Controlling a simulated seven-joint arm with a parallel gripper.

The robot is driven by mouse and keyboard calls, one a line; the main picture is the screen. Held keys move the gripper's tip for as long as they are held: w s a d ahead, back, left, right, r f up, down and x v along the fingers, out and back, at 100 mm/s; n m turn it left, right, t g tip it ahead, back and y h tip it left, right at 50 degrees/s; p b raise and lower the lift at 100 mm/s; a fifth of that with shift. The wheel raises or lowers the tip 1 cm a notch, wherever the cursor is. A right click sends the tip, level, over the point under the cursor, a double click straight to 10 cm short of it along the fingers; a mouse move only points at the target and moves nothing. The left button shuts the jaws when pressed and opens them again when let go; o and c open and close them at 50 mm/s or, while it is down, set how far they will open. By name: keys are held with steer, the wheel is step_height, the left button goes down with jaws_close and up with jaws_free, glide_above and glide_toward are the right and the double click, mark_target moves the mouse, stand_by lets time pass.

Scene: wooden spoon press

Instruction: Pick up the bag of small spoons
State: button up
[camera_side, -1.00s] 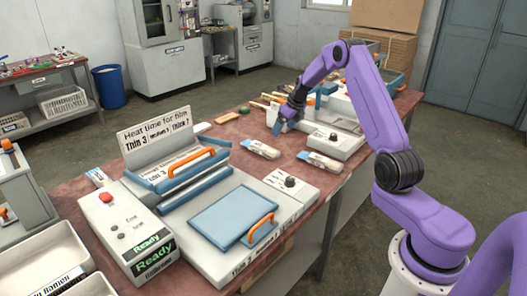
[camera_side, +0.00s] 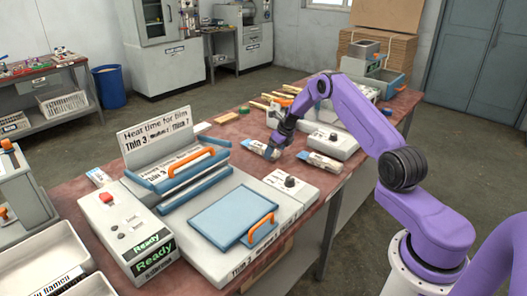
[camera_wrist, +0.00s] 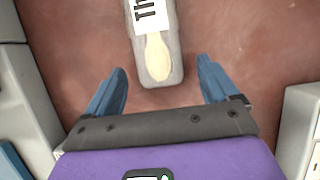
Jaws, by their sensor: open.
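Two clear bags with pale contents and white labels lie flat on the red-brown table: a left bag (camera_side: 258,148) and a right bag (camera_side: 322,162). Their labels are too small to read in the side view, so I cannot tell which holds small spoons. My gripper (camera_side: 275,153) is low at the right end of the left bag. In the wrist view, a bag (camera_wrist: 160,60) with a wooden spoon end and a label starting "Th" lies ahead, its near end between the open fingers of my gripper (camera_wrist: 160,88). The fingers appear clear of it; its far end is cut off.
A press with a blue plate (camera_side: 232,215) and orange handle stands front-left. Wooden pieces (camera_side: 270,103) lie farther back. Bare table (camera_side: 225,130) shows left of the left bag.

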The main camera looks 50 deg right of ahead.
steer(key=shift+x, duration=0.75)
steer(key=c, duration=1.1)
steer(key=shift+r, duration=0.1)
steer(key=shift+c, duration=0.2)
